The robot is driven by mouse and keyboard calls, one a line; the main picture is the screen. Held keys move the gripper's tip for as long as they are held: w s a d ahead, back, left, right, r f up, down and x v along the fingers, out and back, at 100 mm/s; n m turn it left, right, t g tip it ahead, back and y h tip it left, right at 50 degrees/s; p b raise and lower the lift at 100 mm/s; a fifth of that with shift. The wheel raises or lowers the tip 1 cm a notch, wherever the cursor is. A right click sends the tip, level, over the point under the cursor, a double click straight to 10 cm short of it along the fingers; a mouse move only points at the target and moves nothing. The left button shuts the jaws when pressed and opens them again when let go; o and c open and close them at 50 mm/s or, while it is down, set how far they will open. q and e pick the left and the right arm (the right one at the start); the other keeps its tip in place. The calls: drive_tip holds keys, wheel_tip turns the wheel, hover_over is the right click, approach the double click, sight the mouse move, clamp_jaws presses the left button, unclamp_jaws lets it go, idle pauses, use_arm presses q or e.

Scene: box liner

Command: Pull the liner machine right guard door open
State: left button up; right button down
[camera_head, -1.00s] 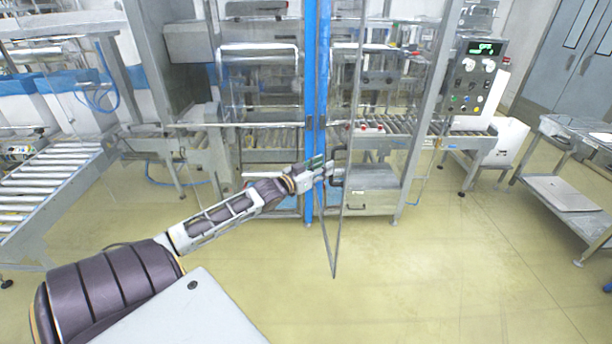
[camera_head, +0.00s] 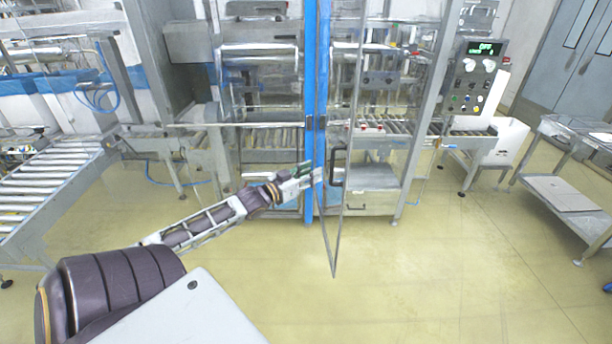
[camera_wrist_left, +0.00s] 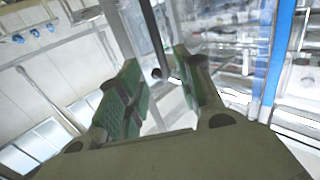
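The right guard door (camera_head: 341,225) is a clear panel in a thin metal frame. It stands swung out from the liner machine toward me, right of the blue post (camera_head: 310,100). Its dark handle (camera_head: 337,168) is on the panel. My left gripper (camera_head: 312,174) is just left of the handle and appears apart from it. In the left wrist view, the green-padded fingers (camera_wrist_left: 160,95) are spread with an empty gap. A dark bar (camera_wrist_left: 150,40) lies beyond them; I cannot tell which part of the door it is. My right gripper is not in view.
A roller conveyor (camera_head: 45,190) stands at the left. A control panel (camera_head: 476,78) is on the machine's right side. A metal table (camera_head: 565,190) stands at the far right. The yellow floor (camera_head: 430,280) is clear in front of the machine and right of the door.

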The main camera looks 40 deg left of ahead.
use_arm(q)
drive_tip(key=shift+s, duration=0.8)
drive_tip(key=shift+a, duration=0.1)
idle(0.3)
